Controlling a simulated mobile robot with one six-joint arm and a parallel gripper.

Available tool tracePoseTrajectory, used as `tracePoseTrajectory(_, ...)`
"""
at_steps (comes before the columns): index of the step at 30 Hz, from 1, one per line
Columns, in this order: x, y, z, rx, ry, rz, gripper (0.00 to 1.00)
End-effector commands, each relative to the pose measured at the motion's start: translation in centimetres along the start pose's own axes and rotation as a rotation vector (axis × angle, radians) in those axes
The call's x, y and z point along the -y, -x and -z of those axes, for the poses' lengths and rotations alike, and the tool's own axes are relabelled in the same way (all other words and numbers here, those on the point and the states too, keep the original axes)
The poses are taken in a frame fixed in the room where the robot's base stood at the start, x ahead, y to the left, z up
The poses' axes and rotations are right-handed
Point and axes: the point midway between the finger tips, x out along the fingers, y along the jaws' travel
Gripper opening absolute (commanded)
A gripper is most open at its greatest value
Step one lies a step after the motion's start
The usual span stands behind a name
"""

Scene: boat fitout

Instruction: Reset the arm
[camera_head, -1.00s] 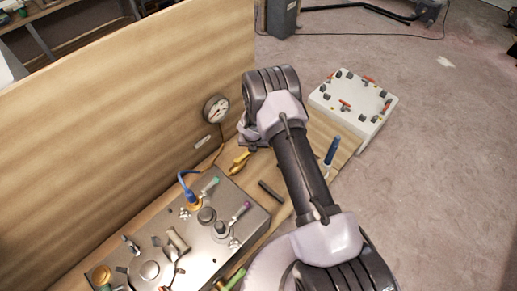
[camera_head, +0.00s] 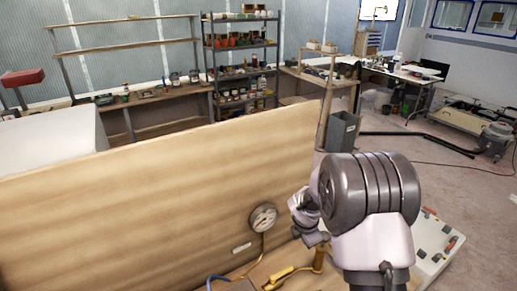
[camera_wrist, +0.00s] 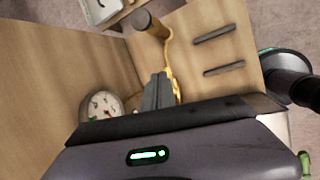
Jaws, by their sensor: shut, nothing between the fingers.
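My gripper (camera_wrist: 158,92) shows in the wrist view with its two grey fingers together and nothing between them. It points over the wooden bench, just right of a round pressure gauge (camera_wrist: 101,106). In the head view my arm rises at the right of centre and its large dark joint hides part of the bench. The gauge (camera_head: 263,218) is on the wooden back panel, left of my arm. A yellow-handled tool (camera_head: 285,277) lies on the bench below it.
A tall wooden panel (camera_head: 150,215) stands left of my arm. A white box with red levers (camera_head: 437,247) is at the right. A dark-ended cylinder (camera_wrist: 150,25) stands beyond my fingertips, near two dark slots. Shelves (camera_head: 240,75) and a grey bin (camera_head: 339,131) stand farther back; floor is open at right.

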Motion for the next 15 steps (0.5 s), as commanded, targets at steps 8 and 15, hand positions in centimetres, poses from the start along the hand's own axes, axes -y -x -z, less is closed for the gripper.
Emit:
tracePoseTrajectory(8,11.9,16.1,4.0,-0.140,-1.380,-0.050,0.00)
tracePoseTrajectory(15,23.0,19.6,12.2,-0.394,-2.174,0.090,0.00)
